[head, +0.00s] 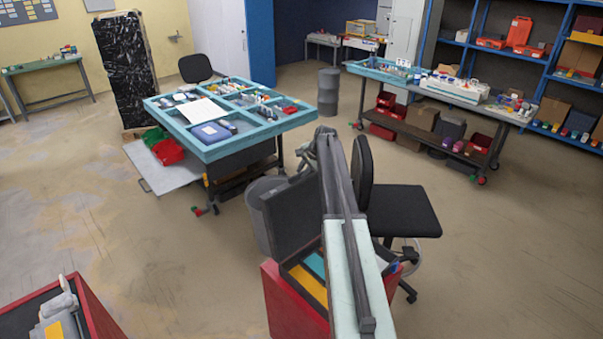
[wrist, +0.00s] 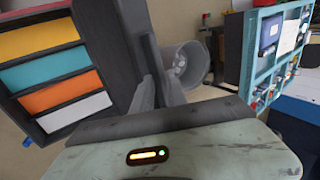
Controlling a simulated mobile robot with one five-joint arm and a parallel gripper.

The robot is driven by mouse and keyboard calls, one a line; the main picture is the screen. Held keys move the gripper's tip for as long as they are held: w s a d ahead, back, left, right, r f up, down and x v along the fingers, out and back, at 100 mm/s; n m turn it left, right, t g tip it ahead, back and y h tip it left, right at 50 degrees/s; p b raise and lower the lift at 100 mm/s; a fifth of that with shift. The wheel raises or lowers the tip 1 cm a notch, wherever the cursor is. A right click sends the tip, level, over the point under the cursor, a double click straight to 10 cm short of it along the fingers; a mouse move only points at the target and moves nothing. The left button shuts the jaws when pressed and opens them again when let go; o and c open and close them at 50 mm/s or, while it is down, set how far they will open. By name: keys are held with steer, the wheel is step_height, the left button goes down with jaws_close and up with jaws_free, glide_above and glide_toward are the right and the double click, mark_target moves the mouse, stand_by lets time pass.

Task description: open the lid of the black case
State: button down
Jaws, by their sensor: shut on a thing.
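The black case (head: 289,268) sits on a red stand, with its lid (head: 290,215) raised steeply at the back. Yellow, blue, orange and white blocks or compartments show inside the case (wrist: 42,121) in the wrist view. The raised lid (wrist: 108,50) stands as a dark panel beside them. My gripper (wrist: 152,65) is shut on the lid at its right edge. The exact contact is partly hidden by the fingers. In the head view my arm crosses in front of the case's right part and hides it.
The red stand (head: 287,303) is under the case. A grey bin (head: 261,222) is behind the lid, and a black chair (head: 402,211) stands close on the right. A blue workbench (head: 212,149) is farther back. Open floor lies to the left.

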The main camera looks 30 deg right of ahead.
steer(key=shift+w+d, duration=0.45)
steer(key=shift+d, duration=0.05)
steer(key=shift+s+d+r, duration=0.1)
steer(key=shift+s, duration=0.1)
steer(key=c, duration=1.9)
jaws_free()
steer(key=shift+c, duration=0.2)
steer(key=o, duration=0.5)
steer(key=shift+w+f, duration=0.2)
steer(key=shift+f, duration=0.05)
steer(key=shift+a, duration=0.2)
steer(key=shift+r, duration=0.1)
